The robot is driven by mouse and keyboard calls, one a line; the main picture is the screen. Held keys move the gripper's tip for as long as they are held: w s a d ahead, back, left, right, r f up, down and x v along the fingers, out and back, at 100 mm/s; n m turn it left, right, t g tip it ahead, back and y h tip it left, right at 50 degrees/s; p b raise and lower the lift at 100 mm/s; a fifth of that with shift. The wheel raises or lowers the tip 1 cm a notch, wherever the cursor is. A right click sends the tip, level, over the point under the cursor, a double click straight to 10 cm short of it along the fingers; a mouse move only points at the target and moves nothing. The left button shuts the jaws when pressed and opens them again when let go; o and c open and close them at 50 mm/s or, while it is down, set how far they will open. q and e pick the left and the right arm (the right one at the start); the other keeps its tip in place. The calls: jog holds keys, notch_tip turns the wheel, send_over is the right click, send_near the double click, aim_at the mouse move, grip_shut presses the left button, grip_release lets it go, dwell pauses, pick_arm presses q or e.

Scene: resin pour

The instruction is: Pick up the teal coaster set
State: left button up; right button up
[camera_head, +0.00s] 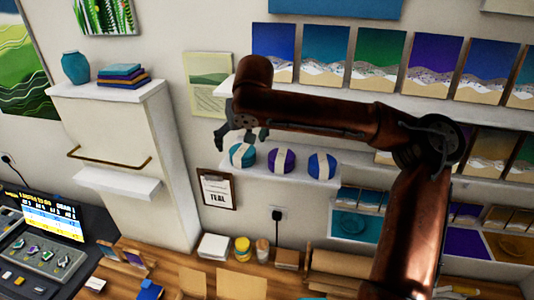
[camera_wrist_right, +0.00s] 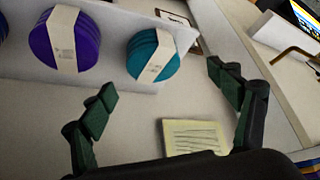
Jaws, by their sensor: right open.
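The teal coaster set (camera_head: 235,155), a round stack with a pale paper band, sits at the left end of a white wall shelf. It also shows in the right wrist view (camera_wrist_right: 140,52). My right gripper (camera_head: 243,137) is open and empty, with its fingers close to the teal set in the head view. In the right wrist view the open fingers (camera_wrist_right: 162,82) are spread to the lower left and right of the teal set, apart from it. My left gripper is not in view.
A purple banded set (camera_head: 273,161) and a blue banded set (camera_head: 313,167) stand to the right on the same shelf (camera_head: 290,180). A clipboard (camera_head: 218,190) reading TEAL hangs below left. A white cabinet (camera_head: 120,120) stands left. Framed art hangs behind my right arm.

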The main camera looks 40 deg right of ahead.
aim_at(242, 150)
jog(key=shift+d+f, duration=0.2)
jog(key=shift+d, duration=0.05)
jog(key=shift+x, duration=0.95)
jog(key=shift+w+f+p, duration=0.25)
jog(key=shift+w+p, duration=0.1)
jog(key=x, duration=0.2)
jog(key=p+x, duration=0.1)
jog(key=shift+w+d+f, duration=0.15)
jog(key=shift+d+f, duration=0.15)
jog(key=shift+d, duration=0.1)
jog(key=shift+w+f, duration=0.3)
jog(key=shift+f, duration=0.1)
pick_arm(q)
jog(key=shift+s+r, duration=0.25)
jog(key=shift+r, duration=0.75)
pick_arm(e)
jog(key=shift+s+d, duration=0.1)
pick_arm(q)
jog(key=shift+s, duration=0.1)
pick_arm(e)
jog(key=c, duration=1.5)
